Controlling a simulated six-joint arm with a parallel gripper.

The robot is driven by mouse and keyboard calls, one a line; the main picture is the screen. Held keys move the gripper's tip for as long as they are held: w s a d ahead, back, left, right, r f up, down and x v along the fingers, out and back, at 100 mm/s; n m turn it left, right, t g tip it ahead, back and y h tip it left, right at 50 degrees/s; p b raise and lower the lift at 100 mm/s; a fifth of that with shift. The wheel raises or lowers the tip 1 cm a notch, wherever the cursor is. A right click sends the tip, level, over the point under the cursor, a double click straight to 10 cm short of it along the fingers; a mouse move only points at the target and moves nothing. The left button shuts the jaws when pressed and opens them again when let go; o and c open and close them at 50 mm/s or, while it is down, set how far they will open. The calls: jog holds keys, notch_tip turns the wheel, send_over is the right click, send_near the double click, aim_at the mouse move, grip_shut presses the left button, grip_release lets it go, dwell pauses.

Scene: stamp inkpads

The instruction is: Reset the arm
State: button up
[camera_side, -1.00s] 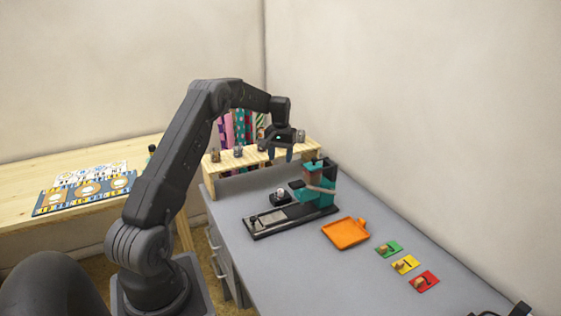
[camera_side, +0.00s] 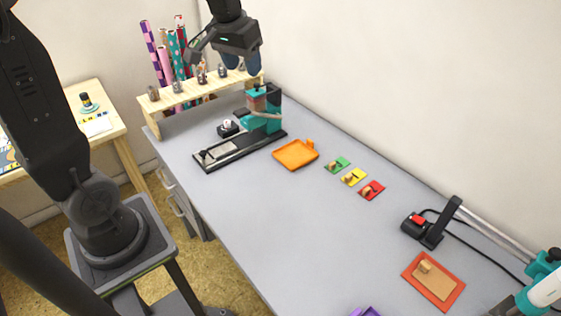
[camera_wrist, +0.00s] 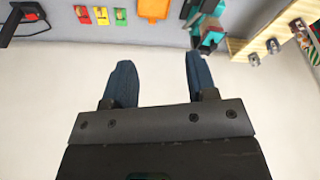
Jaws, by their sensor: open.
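My gripper (camera_side: 241,63) is high at the back of the grey desk, near the wooden rack and above the teal and black press (camera_side: 262,113). In the wrist view, its two blue fingers (camera_wrist: 159,62) are apart with nothing between them. The green pad (camera_side: 337,165), yellow pad (camera_side: 353,177) and red pad (camera_side: 371,190) lie in a row on the desk, each with a small wooden piece on it. The orange tray (camera_side: 293,157) lies between them and the press. My gripper touches none of these.
The wooden rack (camera_side: 190,94) holds several small metal pieces, with patterned rolls (camera_side: 163,52) behind it. A black device with a red button (camera_side: 417,221) and an orange-red pad (camera_side: 448,287) are at the right. The desk's front middle is clear.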

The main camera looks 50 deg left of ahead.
jog(key=s+d+f+m+t, duration=0.1)
jog(key=s+d+m, duration=0.1)
jog(key=s+d, duration=0.4)
jog(key=s+d+f+m+t+h, duration=0.1)
jog(key=s+d, duration=0.5)
jog(key=s, duration=0.5)
jog(key=shift+m+t, duration=0.3)
jog(key=shift+m, duration=0.1)
